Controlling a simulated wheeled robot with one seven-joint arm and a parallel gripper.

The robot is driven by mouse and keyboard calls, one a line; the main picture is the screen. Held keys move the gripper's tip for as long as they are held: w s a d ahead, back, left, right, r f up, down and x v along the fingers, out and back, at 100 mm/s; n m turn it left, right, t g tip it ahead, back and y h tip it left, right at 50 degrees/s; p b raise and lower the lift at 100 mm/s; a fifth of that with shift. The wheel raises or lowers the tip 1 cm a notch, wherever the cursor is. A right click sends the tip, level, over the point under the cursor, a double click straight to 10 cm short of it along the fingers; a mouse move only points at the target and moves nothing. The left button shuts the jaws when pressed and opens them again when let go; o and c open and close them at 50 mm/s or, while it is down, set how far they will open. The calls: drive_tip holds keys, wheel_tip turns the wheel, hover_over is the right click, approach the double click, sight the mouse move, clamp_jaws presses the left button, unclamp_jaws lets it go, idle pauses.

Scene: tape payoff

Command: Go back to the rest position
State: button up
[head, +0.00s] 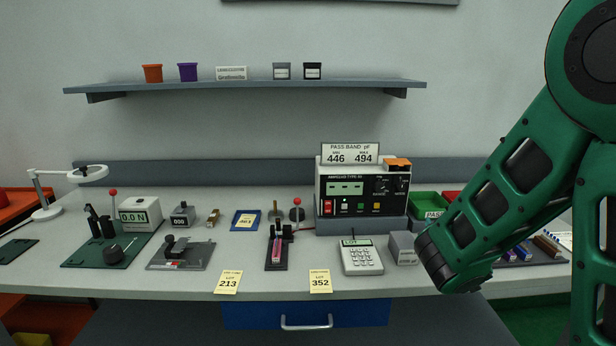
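My green arm fills the right side of the head view. It bends at a joint in front of the right part of the bench, above its front edge. My gripper is not in view, so I cannot see its fingers or whether they hold anything. No other object is named by the task.
My arm hides part of the bench's right side. A shelf (250,86) holds small pots.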

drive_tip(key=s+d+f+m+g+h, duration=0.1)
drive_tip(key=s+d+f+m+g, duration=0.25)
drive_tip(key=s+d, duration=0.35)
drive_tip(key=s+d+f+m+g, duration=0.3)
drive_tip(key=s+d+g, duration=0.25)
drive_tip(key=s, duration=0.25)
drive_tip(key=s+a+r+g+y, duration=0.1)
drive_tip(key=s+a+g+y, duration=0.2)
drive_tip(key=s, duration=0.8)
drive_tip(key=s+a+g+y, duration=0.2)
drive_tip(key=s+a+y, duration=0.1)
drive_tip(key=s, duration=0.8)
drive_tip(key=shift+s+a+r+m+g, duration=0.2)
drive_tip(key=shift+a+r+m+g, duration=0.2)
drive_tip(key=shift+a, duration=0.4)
